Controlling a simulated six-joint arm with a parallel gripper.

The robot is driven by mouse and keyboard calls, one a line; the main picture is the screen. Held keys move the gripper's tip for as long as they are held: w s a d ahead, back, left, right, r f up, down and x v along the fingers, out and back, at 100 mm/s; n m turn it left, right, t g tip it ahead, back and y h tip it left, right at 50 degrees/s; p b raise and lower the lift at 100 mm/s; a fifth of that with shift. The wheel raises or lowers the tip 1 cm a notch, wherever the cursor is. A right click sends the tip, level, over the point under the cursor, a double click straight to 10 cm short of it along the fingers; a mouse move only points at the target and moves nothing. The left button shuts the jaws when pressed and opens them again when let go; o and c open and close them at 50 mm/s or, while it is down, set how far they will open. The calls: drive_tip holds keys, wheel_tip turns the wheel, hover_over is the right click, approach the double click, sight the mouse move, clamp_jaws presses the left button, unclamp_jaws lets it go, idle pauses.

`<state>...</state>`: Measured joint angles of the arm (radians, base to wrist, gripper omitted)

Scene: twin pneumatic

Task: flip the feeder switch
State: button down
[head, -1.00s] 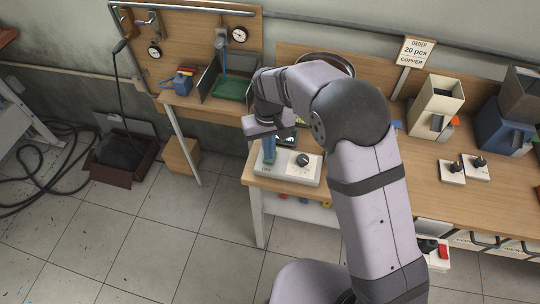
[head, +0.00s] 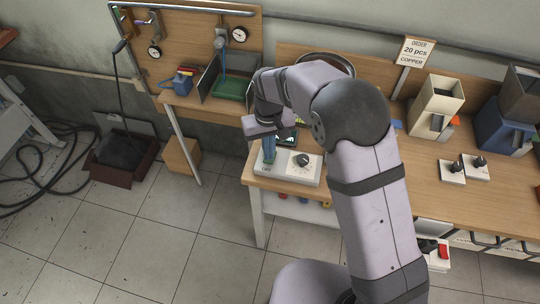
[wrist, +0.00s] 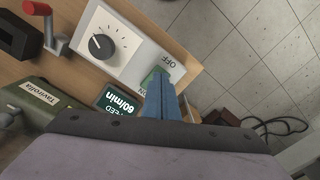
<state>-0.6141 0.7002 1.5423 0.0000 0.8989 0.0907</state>
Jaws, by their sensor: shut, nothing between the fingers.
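The feeder control box (head: 302,178) is a pale panel at the left end of the bench. It carries a round dial (head: 303,160) and an OFF label (head: 266,169). In the wrist view the panel (wrist: 126,63) shows the dial (wrist: 102,46) and the OFF label (wrist: 167,62). A green part (wrist: 152,77), which looks like the switch, sits by the label, partly hidden behind my fingers. My gripper (wrist: 160,88) has blue fingers, shut and empty, pointing at this part. In the head view my gripper (head: 269,155) is over the box's left end. Contact and the switch's position cannot be told.
A small display reading 60/min (wrist: 121,103) stands beside the panel. A red-knobbed lever (wrist: 45,20) and a green Tavirolia box (wrist: 38,100) are near. The bench edge is close, with open floor (head: 180,250) beyond.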

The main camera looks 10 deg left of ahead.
drive_tip(key=shift+f+b, duration=0.45)
drive_tip(key=shift+f, duration=0.4)
idle(0.4)
drive_tip(key=shift+s, duration=0.1)
drive_tip(key=shift+r+p, duration=2.9)
drive_tip(key=shift+r, duration=0.65)
